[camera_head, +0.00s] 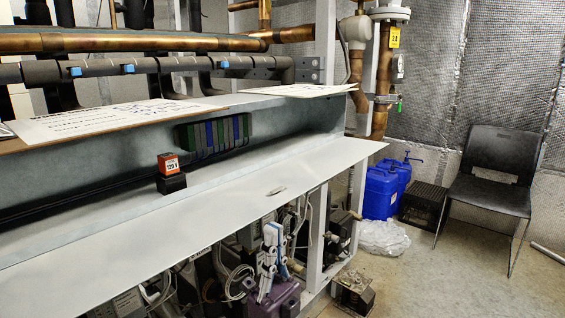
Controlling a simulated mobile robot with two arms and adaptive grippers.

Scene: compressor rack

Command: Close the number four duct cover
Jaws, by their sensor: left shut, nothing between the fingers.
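A long, light grey duct cover (215,208) is open. It lies folded out toward me from the front of the open duct (300,137), with a small latch or handle (276,190) near its outer edge. I cannot read a number four on it. My left gripper (271,234), with blue and light grey fingers, is shut and empty. It points upward in front of and below the cover's outer edge, apart from the handle. My right gripper is not in view.
Coloured terminal blocks (213,134) and a black-and-orange 120 V relay (171,174) sit in the duct. Printed sheets (105,122) lie above it. Cables and compressor parts crowd below the cover. Blue canisters (381,192) and a black chair (491,178) stand right; the floor there is partly clear.

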